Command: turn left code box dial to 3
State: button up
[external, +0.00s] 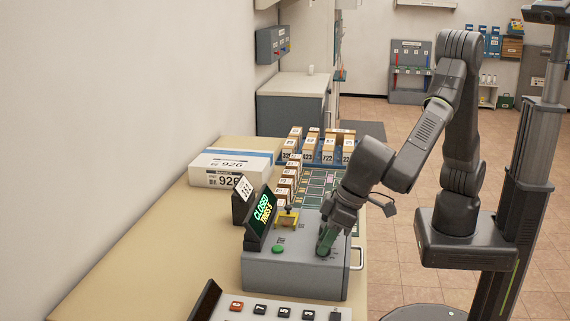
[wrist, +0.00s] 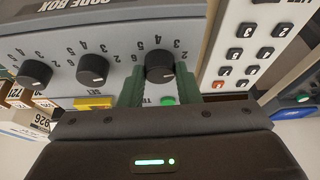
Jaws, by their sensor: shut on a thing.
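The grey code box (external: 285,270) sits on the counter in the external view, with a lit display (external: 263,212) reading CLOSED above it. In the wrist view its panel (wrist: 120,35) shows three black dials in a row, each with numbers around it. My gripper (wrist: 160,80) has its green fingers on either side of the rightmost dial (wrist: 159,65) in that picture and is shut on it. I cannot read that dial's setting surely. The other dials (wrist: 93,69) and (wrist: 34,73) are free. In the external view my gripper (external: 325,240) points down onto the box and hides the dial.
A green button (wrist: 168,100) and a yellow part (wrist: 93,103) are close to my fingers. A keypad (wrist: 255,45) stands beside the box. A white parcel (external: 230,168) and several small cartons (external: 309,148) stand further back. The counter's left side (external: 150,245) is clear.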

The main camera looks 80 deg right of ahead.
jog(key=n+y, duration=0.1)
jog(key=n, duration=0.2)
jog(key=shift+d+b, duration=0.1)
jog(key=shift+b, duration=0.25)
jog(key=shift+w+d+r+n+g+y+p, duration=0.1)
jog(key=shift+n+g+y+p, duration=0.25)
jog(key=shift+n, duration=0.7)
jog(key=shift+n+g+y+p, duration=0.15)
jog(key=shift+n+y, duration=0.3)
jog(key=shift+n, duration=0.6)
jog(key=o, duration=1)
jog(key=v, duration=1.3)
jog(key=shift+d+r, duration=0.15)
jog(key=shift+r, duration=0.1)
